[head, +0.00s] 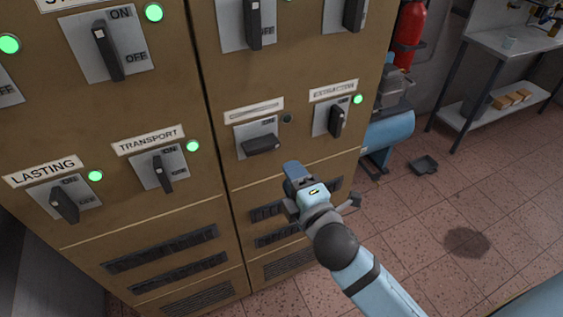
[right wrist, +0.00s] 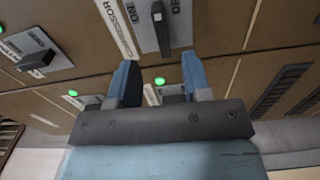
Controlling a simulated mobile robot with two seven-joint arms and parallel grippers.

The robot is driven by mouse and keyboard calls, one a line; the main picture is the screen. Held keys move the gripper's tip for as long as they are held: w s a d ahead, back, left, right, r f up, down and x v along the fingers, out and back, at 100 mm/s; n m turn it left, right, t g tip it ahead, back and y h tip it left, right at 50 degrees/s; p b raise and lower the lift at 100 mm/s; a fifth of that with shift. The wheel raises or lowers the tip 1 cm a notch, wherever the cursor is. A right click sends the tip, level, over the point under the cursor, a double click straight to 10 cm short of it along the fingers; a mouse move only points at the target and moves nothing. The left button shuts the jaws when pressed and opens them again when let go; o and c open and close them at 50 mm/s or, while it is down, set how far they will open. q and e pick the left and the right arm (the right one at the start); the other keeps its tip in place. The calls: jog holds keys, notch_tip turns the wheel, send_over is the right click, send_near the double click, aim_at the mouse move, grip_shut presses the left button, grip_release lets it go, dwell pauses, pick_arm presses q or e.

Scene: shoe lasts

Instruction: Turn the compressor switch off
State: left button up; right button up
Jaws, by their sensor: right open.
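The compressor switch (head: 262,145) is a black lever on a grey plate, low on the brown cabinet. Its label is unreadable in the head view; in the right wrist view a label ending in "SSOR" stands beside the switch lever (right wrist: 160,28). The lever lies crosswise on its plate. Its lamp (head: 288,118) looks dark in the head view, while a green lamp (right wrist: 160,80) shows near it in the wrist view. My right gripper (head: 292,172) is open and empty, just below and right of the lever, apparently apart from it. My left gripper is out of view.
The extraction switch (head: 337,121) is close on the right, its lamp green. The transport switch (head: 163,174) and lasting switch (head: 64,205) are on the left. Vents (head: 160,248) lie below. A metal table (head: 505,42) stands at the back right; the tiled floor in front is mostly clear.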

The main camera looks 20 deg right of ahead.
jog(key=shift+s, duration=1.25)
jog(key=s+f+m+g+y+p, duration=0.1)
jog(key=s+f+m+g+p, duration=0.1)
jog(key=f+m, duration=0.3)
jog(key=s+f+m+g+p, duration=0.2)
jog(key=s+f+m, duration=0.3)
jog(key=f, duration=0.3)
jog(key=s+f+m+g+y+p, duration=0.1)
jog(key=s+f+m+g+p, duration=0.1)
jog(key=f, duration=0.5)
jog(key=s+m+g, duration=0.1)
jog(key=s+m, duration=0.1)
jog(key=m, duration=0.1)
jog(key=shift+d+f+y, duration=0.3)
jog(key=shift+f, duration=0.05)
jog(key=shift+s, duration=0.1)
